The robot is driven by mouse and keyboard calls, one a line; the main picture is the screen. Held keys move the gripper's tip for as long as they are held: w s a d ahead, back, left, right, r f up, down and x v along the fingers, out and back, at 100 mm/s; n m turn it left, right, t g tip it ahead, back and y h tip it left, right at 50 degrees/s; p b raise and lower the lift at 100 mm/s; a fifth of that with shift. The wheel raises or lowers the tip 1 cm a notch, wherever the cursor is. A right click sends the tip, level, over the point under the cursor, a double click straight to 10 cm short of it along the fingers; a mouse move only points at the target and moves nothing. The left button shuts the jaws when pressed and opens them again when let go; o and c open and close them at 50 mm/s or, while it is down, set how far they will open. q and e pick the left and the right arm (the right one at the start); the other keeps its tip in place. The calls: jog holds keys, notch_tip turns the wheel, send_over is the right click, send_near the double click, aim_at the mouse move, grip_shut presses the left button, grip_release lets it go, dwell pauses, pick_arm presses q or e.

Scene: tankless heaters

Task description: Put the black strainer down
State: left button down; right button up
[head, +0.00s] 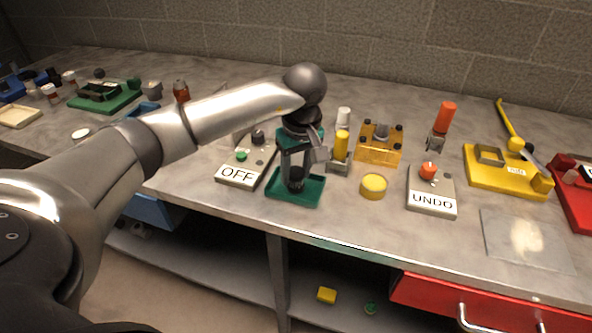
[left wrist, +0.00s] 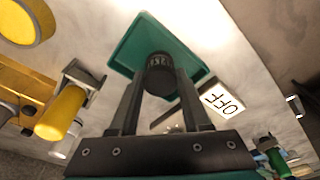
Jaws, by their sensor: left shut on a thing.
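The black strainer (head: 295,186) is a small dark ribbed cylinder. It is upright between the fingers of my left gripper (head: 296,177), which points down and is shut on it. The strainer is over the green tray (head: 310,200), near the table's front edge; I cannot tell whether its bottom touches the tray. In the left wrist view the strainer (left wrist: 160,76) sits between the two fingertips, with the green tray (left wrist: 128,50) around it. My right gripper is not in view.
The OFF block (head: 236,176) stands just left of the tray. A yellow cylinder (head: 341,146) in a metal holder and a yellow disc (head: 373,186) are to the right, then the UNDO block (head: 432,203). A bare patch lies between the disc and the table's front edge.

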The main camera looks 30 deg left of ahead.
pick_arm(q)
jog(key=shift+f, duration=0.2)
jog(key=shift+c, duration=1.8)
grip_release()
jog(key=shift+r, duration=0.1)
jog(key=shift+r, duration=0.15)
notch_tip(320, 180, up, 12)
jog(key=d+p, duration=0.1)
jog(key=shift+s+d+p, duration=0.3)
jog(key=shift+s+p, duration=0.1)
jog(key=shift+s, duration=0.05)
